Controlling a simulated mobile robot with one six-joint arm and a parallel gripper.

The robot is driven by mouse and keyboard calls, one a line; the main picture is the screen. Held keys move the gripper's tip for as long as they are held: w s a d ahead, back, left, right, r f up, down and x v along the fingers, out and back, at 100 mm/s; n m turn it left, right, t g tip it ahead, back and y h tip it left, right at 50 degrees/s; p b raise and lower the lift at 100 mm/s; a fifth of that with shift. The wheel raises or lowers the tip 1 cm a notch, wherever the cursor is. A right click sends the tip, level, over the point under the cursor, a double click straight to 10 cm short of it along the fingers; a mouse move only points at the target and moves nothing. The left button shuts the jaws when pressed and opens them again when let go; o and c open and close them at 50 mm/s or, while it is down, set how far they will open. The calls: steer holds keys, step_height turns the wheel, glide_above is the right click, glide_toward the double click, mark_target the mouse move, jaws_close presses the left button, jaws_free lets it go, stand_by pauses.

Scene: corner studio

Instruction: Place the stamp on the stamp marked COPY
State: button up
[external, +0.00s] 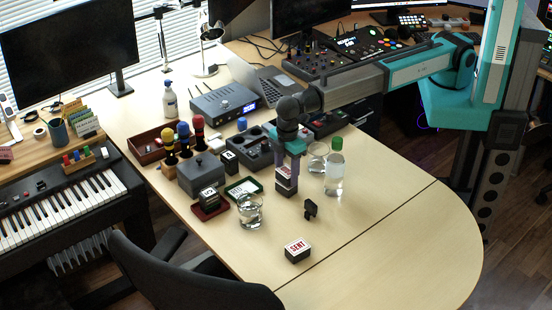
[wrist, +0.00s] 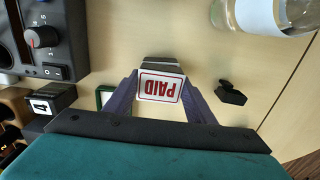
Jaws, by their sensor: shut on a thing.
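My gripper (external: 287,172) is over the middle of the table, its fingers closed on the sides of a stamp. In the wrist view this held stamp (wrist: 160,87) has a white face with a red border and the red word PAID. A dark block with a pale band (external: 286,188) shows directly below the fingers; its lettering is not readable. I cannot tell whether the held stamp touches it. Another stamp, marked SENT (external: 297,250), lies apart near the front edge. I cannot read COPY on any stamp.
A clear bottle with a green cap (external: 334,174) and a glass (external: 317,160) stand close on the right. A small black object (external: 310,209) lies nearby. Another glass (external: 250,211) and a green-rimmed pad (external: 243,188) are to the left. The right table end is clear.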

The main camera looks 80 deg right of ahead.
mark_target(287, 171)
steer(key=shift+f, duration=0.2)
steer(key=o, duration=1)
steer(key=shift+o, duration=0.2)
steer(key=shift+r, duration=0.25)
step_height(287, 171, up, 12)
steer(key=b, duration=0.2)
steer(key=shift+b, duration=0.35)
steer(key=shift+f, duration=0.35)
steer(key=shift+f+p, duration=1.15)
steer(key=shift+f, duration=3.8)
steer(key=shift+r, duration=0.15)
